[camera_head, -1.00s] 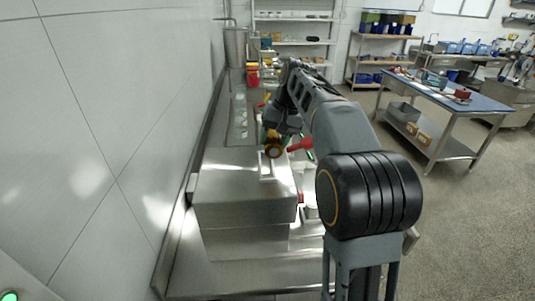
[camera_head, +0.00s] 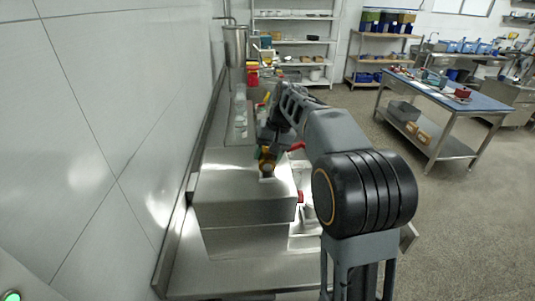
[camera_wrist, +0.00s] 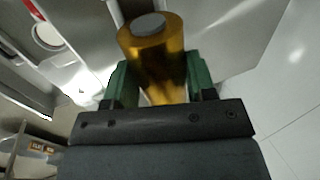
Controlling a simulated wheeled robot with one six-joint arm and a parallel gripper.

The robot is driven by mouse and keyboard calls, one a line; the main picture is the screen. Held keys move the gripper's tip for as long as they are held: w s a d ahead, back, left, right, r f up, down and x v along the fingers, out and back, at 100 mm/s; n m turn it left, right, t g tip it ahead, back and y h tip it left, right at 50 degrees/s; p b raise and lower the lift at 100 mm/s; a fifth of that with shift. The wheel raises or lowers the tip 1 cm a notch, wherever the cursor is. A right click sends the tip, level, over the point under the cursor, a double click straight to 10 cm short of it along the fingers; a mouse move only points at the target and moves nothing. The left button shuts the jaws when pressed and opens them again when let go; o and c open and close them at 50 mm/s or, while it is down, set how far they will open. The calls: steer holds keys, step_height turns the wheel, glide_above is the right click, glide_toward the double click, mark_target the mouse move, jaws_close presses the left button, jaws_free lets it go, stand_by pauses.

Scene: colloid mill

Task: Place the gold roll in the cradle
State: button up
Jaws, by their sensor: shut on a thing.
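The gold roll (camera_wrist: 155,60) is a shiny golden cylinder with a grey core end. In the wrist view it stands between the two green fingers of my gripper (camera_wrist: 158,85), which are shut on it. In the head view the roll (camera_head: 266,167) shows small at the far end of my arm, in front of or above the top of a steel box (camera_head: 240,187). I cannot tell whether it touches the box. My gripper is mostly hidden behind the roll and arm there. I cannot clearly make out the cradle.
The steel box stands on a steel bench (camera_head: 215,270) along the left wall. A red part (camera_head: 297,146) is just right of the roll. A blue-topped table (camera_head: 440,87) with items stands to the right, and the floor between is clear.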

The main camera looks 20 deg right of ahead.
steer(key=o, duration=1)
steer(key=w+p+v, duration=0.1)
steer(key=v, duration=1.1)
steer(key=shift+s+a+f+n+t+h, duration=0.35)
steer(key=shift+s+a+f+t+h, duration=0.3)
steer(key=shift+s+f, duration=2.55)
steer(key=shift+s+a+f+n+t+h, duration=0.5)
steer(key=shift+s+f, duration=1.75)
steer(key=shift+s, duration=1.9)
steer(key=shift+s+a+f+n+t+h, duration=0.25)
steer(key=shift+s+a+f+t+h, duration=0.45)
steer(key=shift+s+f, duration=2.5)
steer(key=shift+s+r, duration=0.45)
steer(key=shift+r, duration=0.05)
